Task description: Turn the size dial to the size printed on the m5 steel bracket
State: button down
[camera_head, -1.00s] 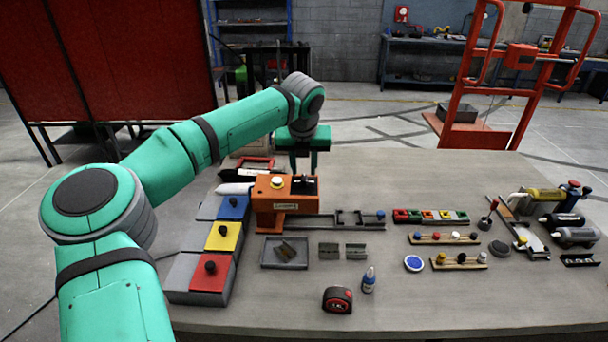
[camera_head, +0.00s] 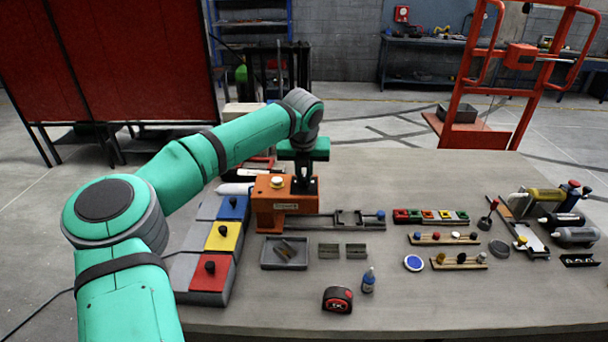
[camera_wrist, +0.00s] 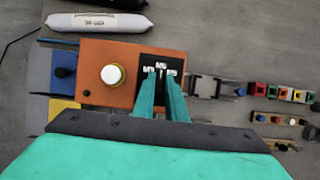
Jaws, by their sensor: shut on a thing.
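The orange machine (camera_head: 285,203) stands on the table, with a white button and a black size dial plate on top. In the wrist view, the dial plate (camera_wrist: 160,66) shows small white size labels; the top one looks like M5, the side ones are hard to read. My gripper (camera_wrist: 161,80) is shut on the dial knob, which is mostly hidden between the fingers. In the head view my gripper (camera_head: 304,186) points down onto the machine's right top. Two small grey brackets (camera_head: 328,250) (camera_head: 356,250) lie in front of the machine; their print is too small to read.
A grey tray (camera_head: 268,264) holds dark pieces. A tape measure (camera_head: 338,298) and a blue bottle (camera_head: 368,281) are at the front. The front right table is clear.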

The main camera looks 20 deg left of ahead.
jog(key=shift+a+m, duration=0.1)
jog(key=shift+m, duration=0.3)
jog(key=m+h, duration=0.1)
jog(key=m, duration=0.2)
jog(key=shift+a+m+h, duration=0.15)
jog(key=shift+m+h, duration=0.15)
jog(key=m+h, duration=0.2)
jog(key=m, duration=0.3)
jog(key=shift+a, duration=0.1)
jog(key=shift+m+g, duration=0.3)
jog(key=c, duration=1.8)
grip_release()
jog(key=v, duration=1.1)
jog(key=shift+a+f, duration=0.1)
